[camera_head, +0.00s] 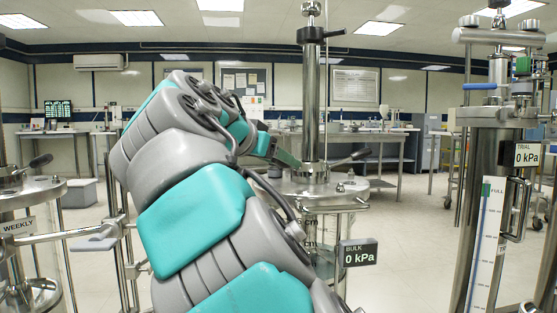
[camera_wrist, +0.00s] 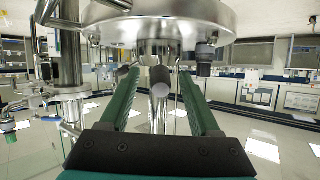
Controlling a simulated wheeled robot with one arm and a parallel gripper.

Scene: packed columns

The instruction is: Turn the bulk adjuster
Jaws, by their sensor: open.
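The bulk column (camera_head: 322,192) stands in the middle of the head view, with a round metal lid and a sign (camera_head: 358,253) reading BULK 0 kPa. A dark-ended lever (camera_head: 358,156) sticks out to the right above its lid; I cannot tell whether this is the adjuster. My gripper (camera_head: 284,158) is over the lid, beside the central post. In the wrist view, which appears upside down, its two green fingers are apart. The round end of a grey cylinder (camera_wrist: 160,78) shows between the fingertips; contact with them is not visible. My arm hides the lid's left part.
The trial column (camera_head: 500,170), with its 0 kPa display, stands at the right. The weekly column (camera_head: 30,195), with a similar lever (camera_head: 40,160), is at the left. A tall metal post (camera_head: 311,100) rises beside my gripper. Open floor (camera_head: 420,235) lies between bulk and trial columns.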

